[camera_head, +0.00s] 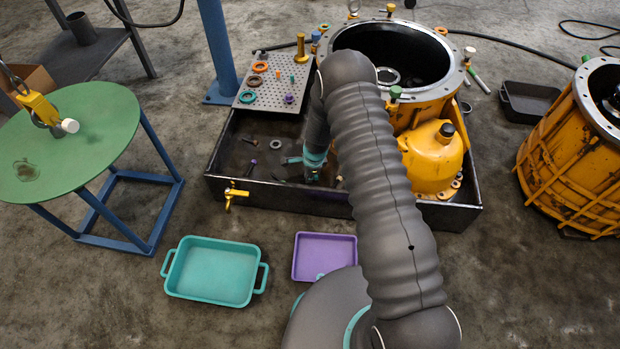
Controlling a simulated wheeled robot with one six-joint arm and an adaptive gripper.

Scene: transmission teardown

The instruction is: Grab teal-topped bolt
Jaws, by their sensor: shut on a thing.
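My gripper (313,179) is low over the dark tray (225,170), pointing down, left of the yellow housing. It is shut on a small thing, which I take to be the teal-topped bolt. The fingers and arm mostly hide it, and the gripper's own teal parts make its top hard to pick out. Another small teal-topped piece (292,77) stands on the perforated plate (268,98).
Orange and teal rings and several small bolts sit on the plate. The yellow housing (432,160) rises right of my arm. A teal bin (214,271) and a purple bin (325,257) lie on the floor in front. A green round table (70,140) stands left.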

